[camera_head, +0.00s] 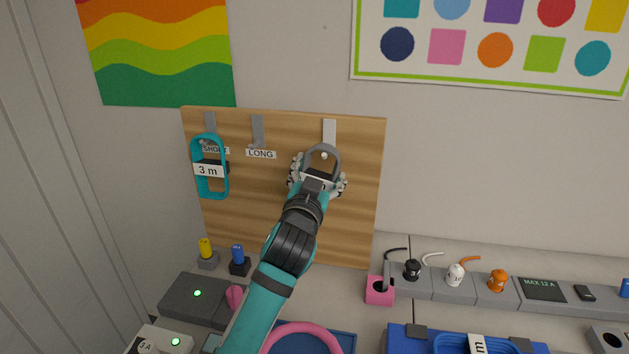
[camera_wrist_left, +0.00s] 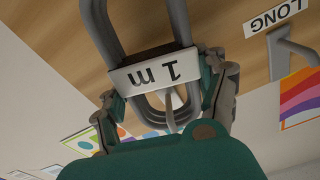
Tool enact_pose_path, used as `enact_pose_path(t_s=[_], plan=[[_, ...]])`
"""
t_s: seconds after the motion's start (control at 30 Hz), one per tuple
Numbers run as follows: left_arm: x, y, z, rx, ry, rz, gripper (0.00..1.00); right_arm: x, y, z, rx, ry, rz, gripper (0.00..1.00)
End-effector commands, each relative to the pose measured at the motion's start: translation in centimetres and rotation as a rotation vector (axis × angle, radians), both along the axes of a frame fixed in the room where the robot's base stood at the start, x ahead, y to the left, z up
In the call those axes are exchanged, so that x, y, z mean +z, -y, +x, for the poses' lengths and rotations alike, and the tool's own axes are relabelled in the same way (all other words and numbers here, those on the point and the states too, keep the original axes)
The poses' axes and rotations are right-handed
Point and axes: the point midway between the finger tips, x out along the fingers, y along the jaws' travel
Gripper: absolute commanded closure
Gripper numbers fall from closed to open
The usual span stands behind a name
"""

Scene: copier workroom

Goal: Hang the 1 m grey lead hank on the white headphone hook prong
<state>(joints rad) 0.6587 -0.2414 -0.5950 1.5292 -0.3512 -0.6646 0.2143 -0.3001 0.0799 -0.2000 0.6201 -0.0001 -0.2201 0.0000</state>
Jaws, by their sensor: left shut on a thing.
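The white headphone hook (camera_head: 329,130) is on the upper right of the wooden board. My left gripper (camera_head: 318,182) is shut on the grey lead hank (camera_head: 323,148) just in front of this hook. The hank's loop stands up above the jaws, and the light prong tip (camera_head: 324,155) shows inside its opening. I cannot tell whether the prong passes through the loop or the hank bears on it. In the left wrist view, the hank's "1 m" label (camera_wrist_left: 155,72) sits between the fingers (camera_wrist_left: 165,95). My right gripper is not in view.
A teal 3 m hank (camera_head: 195,170) hangs on the board's left hook. The middle hook (camera_head: 257,130), above the LONG label (camera_head: 261,154), is empty. Below are a pink holder (camera_head: 380,292), a row of coloured cable plugs (camera_head: 455,275) and a blue tray (camera_head: 400,338).

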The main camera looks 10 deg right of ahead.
Motion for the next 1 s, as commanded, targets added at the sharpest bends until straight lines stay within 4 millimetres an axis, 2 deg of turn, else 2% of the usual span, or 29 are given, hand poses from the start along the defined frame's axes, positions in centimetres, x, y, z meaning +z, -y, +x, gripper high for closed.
enact_pose_path(t_s=[0.37,0.4,0.6,0.87,1.0], plan=[[-0.08,0.03,-0.02,0.0,0.001,0.0,0.81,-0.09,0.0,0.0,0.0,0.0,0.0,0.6],[-0.07,0.02,-0.02,0.0,0.002,-0.001,0.25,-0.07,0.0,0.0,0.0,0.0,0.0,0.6],[-0.08,0.02,-0.01,0.0,0.001,0.0,0.0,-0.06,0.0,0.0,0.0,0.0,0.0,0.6],[-0.18,-0.02,-0.04,0.0,-0.001,0.0,0.0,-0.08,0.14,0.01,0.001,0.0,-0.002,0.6],[-0.19,-0.36,-0.87,0.0,0.001,-0.001,0.0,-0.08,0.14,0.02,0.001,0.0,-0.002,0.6]])
